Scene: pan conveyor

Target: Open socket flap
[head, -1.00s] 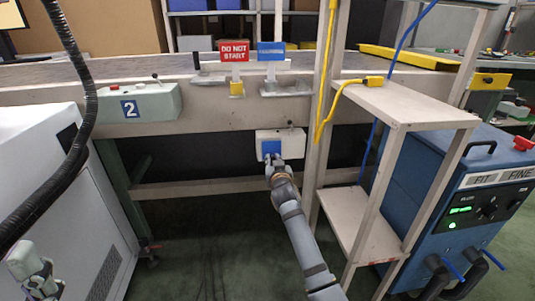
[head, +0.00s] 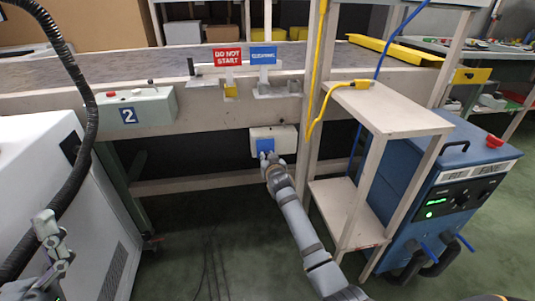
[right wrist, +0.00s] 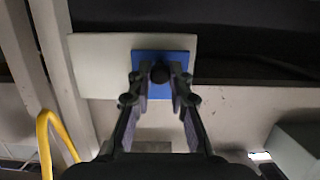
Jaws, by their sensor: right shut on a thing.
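The white socket box (head: 287,136) is fixed under the conveyor's front beam, and its blue flap (head: 264,144) is on the front left part. My right gripper (head: 269,160) reaches it from below. In the right wrist view the white box (right wrist: 100,55) and the blue flap (right wrist: 142,62) show straight ahead. There my right gripper (right wrist: 160,76) is shut on a dark round knob (right wrist: 160,70) in front of the flap. I cannot tell whether the flap stands ajar. My left gripper (head: 48,226) is at the lower left, away from the box; its jaw state is unclear.
A beige shelf stand (head: 395,110) with a yellow cable (head: 318,110) is close right of my right arm. A blue machine (head: 455,190) stands beyond it. A white cabinet (head: 50,160) is at left. A grey-green control box (head: 150,106) marked 2 is on the beam.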

